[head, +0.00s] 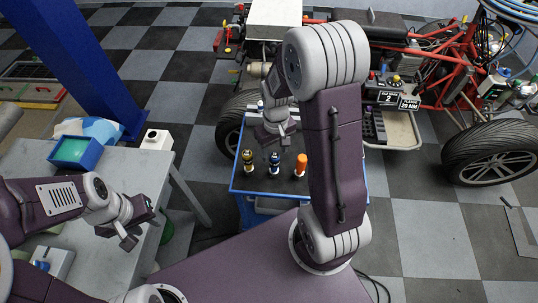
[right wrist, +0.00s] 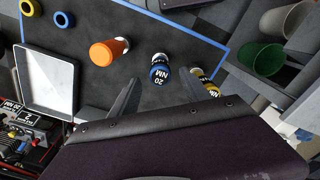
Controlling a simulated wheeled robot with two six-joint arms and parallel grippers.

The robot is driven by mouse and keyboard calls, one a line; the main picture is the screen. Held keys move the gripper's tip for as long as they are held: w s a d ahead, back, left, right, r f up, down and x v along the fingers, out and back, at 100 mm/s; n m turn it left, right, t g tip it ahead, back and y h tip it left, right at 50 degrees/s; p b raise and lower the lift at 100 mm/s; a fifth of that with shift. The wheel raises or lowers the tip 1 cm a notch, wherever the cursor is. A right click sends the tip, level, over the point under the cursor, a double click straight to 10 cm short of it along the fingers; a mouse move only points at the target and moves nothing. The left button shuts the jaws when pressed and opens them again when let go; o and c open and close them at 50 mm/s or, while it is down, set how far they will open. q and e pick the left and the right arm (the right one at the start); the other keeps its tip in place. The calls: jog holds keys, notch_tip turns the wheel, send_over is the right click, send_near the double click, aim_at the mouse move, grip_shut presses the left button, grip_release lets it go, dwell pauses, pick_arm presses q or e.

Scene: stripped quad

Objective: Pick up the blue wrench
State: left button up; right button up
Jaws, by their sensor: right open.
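The blue wrench (head: 274,160) stands upright on the blue-edged cart top in the head view, between a yellow-and-black wrench (head: 248,160) and an orange one (head: 301,163). In the right wrist view the blue wrench (right wrist: 160,70) shows its end marked "20 NM". My right gripper (head: 277,140) is open and empty; in its wrist view (right wrist: 160,92) the fingers lie on either side of the blue wrench's line, with the wrench beyond the tips. I cannot tell the exact gap. My left gripper (head: 126,226) hangs over the grey table at the left, its jaws unclear.
The cart (head: 236,187) has a blue rim. A white tray (right wrist: 48,82) and yellow and blue rings lie on it in the right wrist view. The yellow wrench (right wrist: 203,80) is close to one finger. A red-framed vehicle (head: 440,70) stands behind the cart.

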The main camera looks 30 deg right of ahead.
aim_at(275, 166)
jog(key=f, duration=0.1)
jog(key=s+f, duration=0.1)
jog(key=f, duration=0.1)
jog(key=shift+s+f, duration=0.15)
jog(key=shift+w+f, duration=0.2)
jog(key=shift+w, duration=0.15)
notch_tip(275, 166, down, 5)
jog(key=shift+s+r+b, duration=0.1)
jog(key=shift+r+b, duration=0.1)
jog(key=shift+b, duration=0.4)
jog(key=shift+w+f, duration=0.2)
jog(key=shift+f, duration=0.05)
jog(key=shift+r, duration=0.1)
grip_shut()
